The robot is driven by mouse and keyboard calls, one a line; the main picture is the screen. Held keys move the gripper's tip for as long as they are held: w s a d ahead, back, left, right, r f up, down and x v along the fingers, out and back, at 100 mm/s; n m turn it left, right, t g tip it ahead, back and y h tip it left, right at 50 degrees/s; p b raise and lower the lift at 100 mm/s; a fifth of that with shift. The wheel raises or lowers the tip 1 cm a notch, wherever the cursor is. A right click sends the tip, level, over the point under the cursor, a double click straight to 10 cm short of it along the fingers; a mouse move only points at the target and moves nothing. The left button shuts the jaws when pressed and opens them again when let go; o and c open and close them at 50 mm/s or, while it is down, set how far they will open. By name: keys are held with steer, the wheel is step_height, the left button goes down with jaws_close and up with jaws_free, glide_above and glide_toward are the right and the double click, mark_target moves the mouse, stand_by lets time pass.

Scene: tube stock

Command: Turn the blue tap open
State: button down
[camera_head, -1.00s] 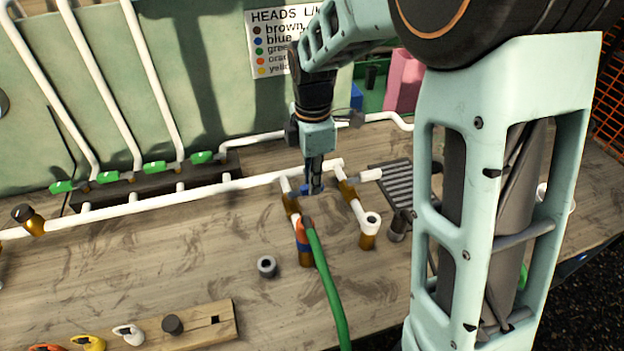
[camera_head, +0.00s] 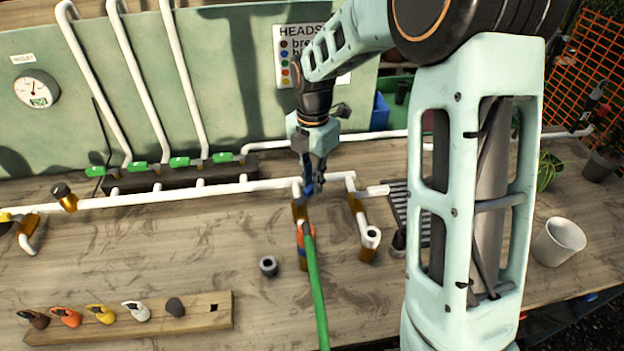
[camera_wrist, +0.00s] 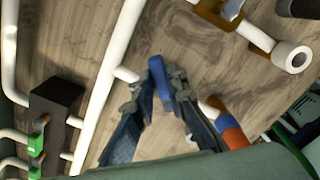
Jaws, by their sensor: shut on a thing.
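The blue tap (camera_head: 308,188) sits on a brass fitting (camera_head: 299,208) on the short branch below the long white pipe (camera_head: 225,188). In the wrist view the blue tap handle (camera_wrist: 160,78) stands up between my fingertips. My gripper (camera_head: 315,182) points down from above and is shut on the handle; in the wrist view my gripper (camera_wrist: 158,82) has one finger on each side of it. The fingers hide part of the tap in the head view. A green hose (camera_head: 317,285) runs from an orange and blue collar (camera_head: 304,236) just below the tap.
A second branch with an open white end (camera_head: 371,236) stands right of the tap. Several green taps (camera_head: 179,162) line the back. A grey ring (camera_head: 268,265) and a wooden rack (camera_head: 205,318) of coloured heads lie in front. A white cup (camera_head: 559,241) stands at right.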

steer(key=shift+w+a+r+n+p, duration=0.1)
steer(key=shift+w+a+n+p, duration=0.15)
steer(key=shift+a+n+p, duration=0.75)
steer(key=shift+w+a+f+n+p, duration=0.1)
steer(key=shift+w+a+n+p, duration=0.15)
steer(key=shift+n+p, duration=1.45)
steer(key=shift+w+a+r+n+p, duration=0.1)
steer(key=shift+w+a+n+p, duration=0.35)
steer(key=shift+n, duration=1.65)
steer(key=shift+s+a, duration=0.2)
steer(key=shift+a, duration=0.05)
steer(key=c, duration=1.9)
jaws_free()
steer(key=shift+c, duration=0.2)
step_height(320, 180, up, 12)
